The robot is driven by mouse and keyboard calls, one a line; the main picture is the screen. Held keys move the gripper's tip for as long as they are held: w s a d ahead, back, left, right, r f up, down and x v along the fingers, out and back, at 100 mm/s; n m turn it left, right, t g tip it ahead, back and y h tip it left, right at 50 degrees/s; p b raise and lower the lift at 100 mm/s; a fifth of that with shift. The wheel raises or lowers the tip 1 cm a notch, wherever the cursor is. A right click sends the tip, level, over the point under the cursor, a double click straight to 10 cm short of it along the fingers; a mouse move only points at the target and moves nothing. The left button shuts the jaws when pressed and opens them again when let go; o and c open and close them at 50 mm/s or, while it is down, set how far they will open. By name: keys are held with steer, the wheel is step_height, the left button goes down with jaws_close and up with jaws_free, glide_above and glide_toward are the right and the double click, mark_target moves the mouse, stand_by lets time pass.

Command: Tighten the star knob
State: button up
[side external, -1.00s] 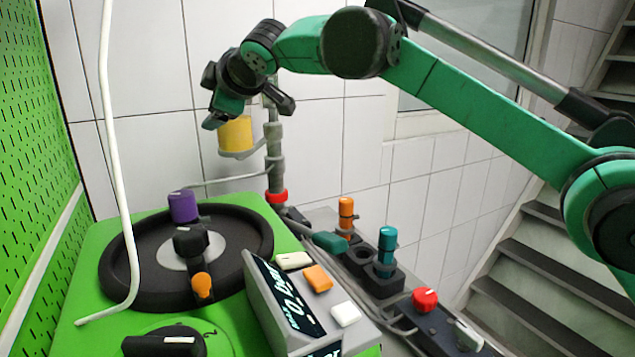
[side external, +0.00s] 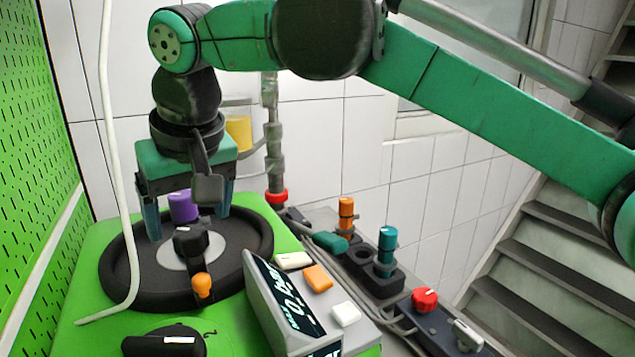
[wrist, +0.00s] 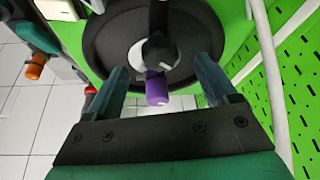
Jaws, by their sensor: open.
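A black knob (side external: 190,241) stands at the centre of a grey disc on a round black plate (side external: 122,272); it may be the star knob, but its outline does not show this clearly. A purple knob (side external: 182,207) stands behind it and an orange knob (side external: 202,286) in front, seemingly on one black bar. My gripper (side external: 188,226) is open and points down above the plate. Its fingers straddle the purple knob, apart from it. In the wrist view the purple knob (wrist: 157,90) lies between the open fingers, and the black knob (wrist: 158,47) is just beyond it.
A white hose (side external: 110,150) hangs left of my gripper. A display box (side external: 285,305) with several buttons stands right of the plate, and a black handle (side external: 165,342) in front. A red-collared pipe (side external: 276,160) rises behind. A green pegboard (side external: 60,130) bounds the left.

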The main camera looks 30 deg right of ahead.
mark_target(189, 232)
steer(key=shift+x, duration=1.55)
steer(key=shift+c, duration=0.2)
jaws_close()
steer(key=m+h, duration=0.1)
steer(key=m, duration=0.3)
steer(key=shift+a+h, duration=0.1)
steer(key=shift+h, duration=0.3)
steer(key=shift+o, duration=0.2)
jaws_free()
steer(key=shift+r, duration=0.15)
